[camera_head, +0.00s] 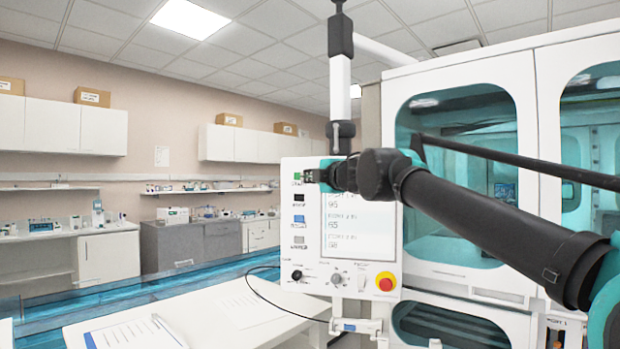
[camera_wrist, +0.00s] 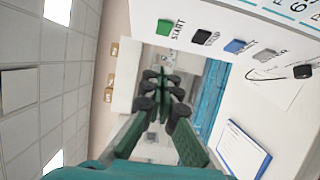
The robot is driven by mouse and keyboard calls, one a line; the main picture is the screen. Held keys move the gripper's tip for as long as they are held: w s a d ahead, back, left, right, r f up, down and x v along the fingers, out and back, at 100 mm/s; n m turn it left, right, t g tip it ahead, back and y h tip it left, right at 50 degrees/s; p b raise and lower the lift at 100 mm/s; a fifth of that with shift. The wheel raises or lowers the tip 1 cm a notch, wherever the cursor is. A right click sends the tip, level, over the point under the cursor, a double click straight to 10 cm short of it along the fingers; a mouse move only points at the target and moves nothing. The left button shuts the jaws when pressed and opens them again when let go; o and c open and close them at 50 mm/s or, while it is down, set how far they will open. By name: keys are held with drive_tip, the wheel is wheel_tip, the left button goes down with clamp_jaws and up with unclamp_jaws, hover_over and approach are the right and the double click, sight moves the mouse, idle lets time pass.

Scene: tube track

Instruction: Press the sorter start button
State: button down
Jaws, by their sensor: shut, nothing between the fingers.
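The control panel (camera_head: 283,262) is white with a screen and a column of buttons on its left side. The green START button (camera_head: 298,176) is at the top of that column. In the wrist view the green button (camera_wrist: 164,27) sits at the panel's edge, labelled START. My gripper (camera_head: 310,176) is in front of the panel's upper left, just right of the green button in the head view. In the wrist view my gripper (camera_wrist: 161,82) is shut and empty, its tips below the button in the picture. I see no contact; the depth gap is unclear.
Black (camera_wrist: 201,36), blue (camera_wrist: 235,46) and grey (camera_wrist: 264,55) buttons line up beside the green one. A red stop knob (camera_head: 385,282) is low on the panel. A white table (camera_head: 215,310) with a clipboard (camera_head: 135,333) stands below. A large glazed cabinet (camera_head: 455,80) is behind my arm.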

sight(296, 177)
drive_tip(key=shift+w+a, duration=0.45)
drive_tip(key=shift+w, duration=1.15)
drive_tip(key=shift+w+a, duration=0.45)
drive_tip(key=shift+w, duration=1.2)
drive_tip(key=shift+w+a, duration=0.45)
drive_tip(key=shift+w, duration=1.15)
drive_tip(key=shift+w, duration=0.1)
